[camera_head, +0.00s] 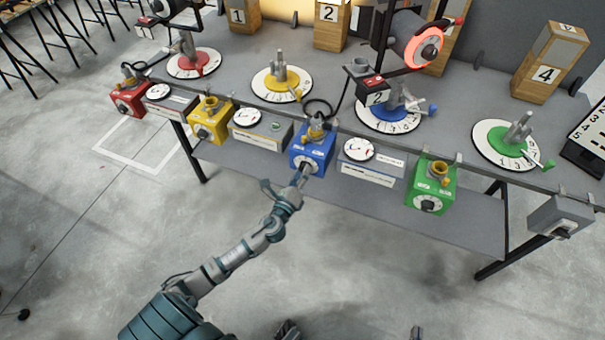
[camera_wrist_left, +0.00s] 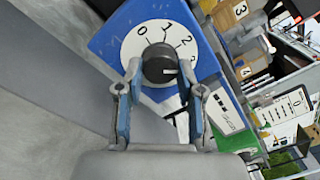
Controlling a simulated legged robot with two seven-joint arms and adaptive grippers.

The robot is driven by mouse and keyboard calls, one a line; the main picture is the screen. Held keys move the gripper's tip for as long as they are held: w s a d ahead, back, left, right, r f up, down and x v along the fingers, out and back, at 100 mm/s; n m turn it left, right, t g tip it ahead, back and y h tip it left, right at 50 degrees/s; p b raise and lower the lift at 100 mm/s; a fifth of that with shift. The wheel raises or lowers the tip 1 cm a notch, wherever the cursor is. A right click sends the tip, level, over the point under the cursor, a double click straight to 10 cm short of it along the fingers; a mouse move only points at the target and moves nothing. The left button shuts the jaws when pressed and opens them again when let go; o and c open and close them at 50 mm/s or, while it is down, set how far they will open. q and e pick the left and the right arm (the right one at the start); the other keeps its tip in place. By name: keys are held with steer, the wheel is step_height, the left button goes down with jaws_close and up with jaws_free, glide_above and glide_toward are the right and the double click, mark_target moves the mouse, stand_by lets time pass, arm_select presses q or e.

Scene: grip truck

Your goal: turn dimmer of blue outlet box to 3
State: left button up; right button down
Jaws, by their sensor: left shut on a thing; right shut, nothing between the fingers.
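The blue outlet box (camera_head: 312,154) hangs at the front edge of the table, near the middle of the head view. In the left wrist view the blue box (camera_wrist_left: 113,38) carries a white dial (camera_wrist_left: 153,29) with 0, 1 and 2 readable; higher marks are partly hidden. Its black dimmer knob (camera_wrist_left: 160,62) has a white mark pointing right in that view, past the 2. My left gripper (camera_head: 303,172) is shut on the knob, with a finger on each side in the left wrist view (camera_wrist_left: 160,88).
Red (camera_head: 129,98), yellow (camera_head: 209,121) and green (camera_head: 432,188) outlet boxes hang along the same edge. A meter panel (camera_head: 370,165) stands beside the blue box. A grey switch box (camera_head: 560,218) is at the far right. Open floor lies in front.

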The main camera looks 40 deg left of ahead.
arm_select(q)
steer(key=shift+a, duration=0.1)
steer(key=o, duration=1.2)
steer(key=shift+f, duration=0.1)
steer(key=shift+c, duration=0.2)
steer(key=s+d, duration=0.2)
steer(key=s, duration=0.9)
steer(key=shift+s+f, duration=0.25)
steer(key=shift+s, duration=0.1)
steer(key=shift+d, duration=0.1)
